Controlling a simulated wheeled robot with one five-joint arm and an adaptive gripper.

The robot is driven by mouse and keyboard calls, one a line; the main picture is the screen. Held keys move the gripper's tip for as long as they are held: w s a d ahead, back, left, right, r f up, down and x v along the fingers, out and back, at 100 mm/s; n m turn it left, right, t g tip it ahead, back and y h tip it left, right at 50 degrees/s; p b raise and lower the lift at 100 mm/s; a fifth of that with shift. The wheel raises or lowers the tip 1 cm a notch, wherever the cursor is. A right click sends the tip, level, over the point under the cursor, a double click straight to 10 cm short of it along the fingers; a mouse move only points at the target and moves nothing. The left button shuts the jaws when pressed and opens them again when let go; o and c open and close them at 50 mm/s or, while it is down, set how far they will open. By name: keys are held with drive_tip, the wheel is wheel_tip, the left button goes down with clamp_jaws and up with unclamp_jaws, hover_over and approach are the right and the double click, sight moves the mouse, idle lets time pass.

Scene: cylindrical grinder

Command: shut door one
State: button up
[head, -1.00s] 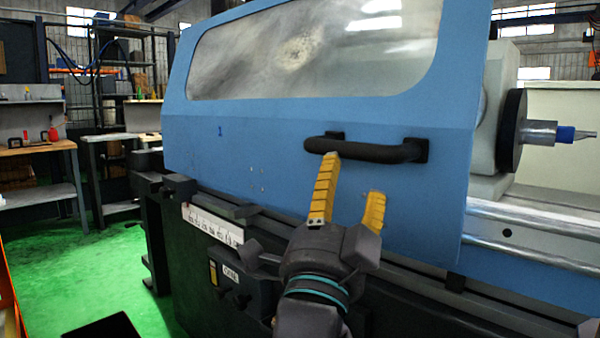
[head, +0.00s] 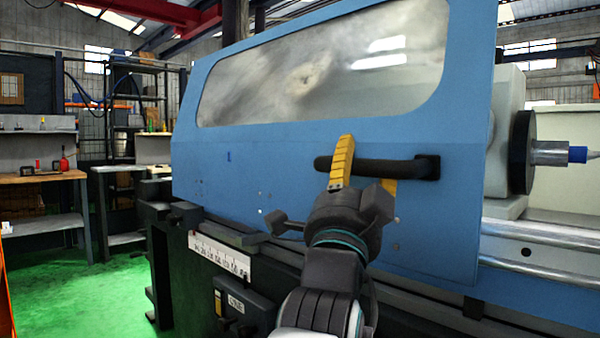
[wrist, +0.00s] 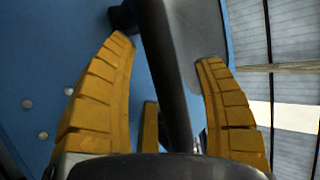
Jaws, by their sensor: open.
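Door one is the blue sliding door (head: 270,165) with a small "1" on it and a large window (head: 330,70). Its black bar handle (head: 395,168) runs sideways at the lower right of the door. My gripper (head: 366,165) is at the handle, with one yellow finger in front of the bar and the other partly hidden behind it. The fingers look apart from the bar on both sides.
Right of the door, the grinder's dark round chuck (head: 522,152) and a spindle with a blue tip (head: 578,154) are exposed above metal rails (head: 540,250). Workbenches (head: 40,178) stand at the left. Green floor (head: 80,290) is clear there.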

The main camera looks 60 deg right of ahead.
drive_tip(key=shift+d, duration=0.1)
drive_tip(key=shift+c, duration=0.4)
clamp_jaws()
idle(0.3)
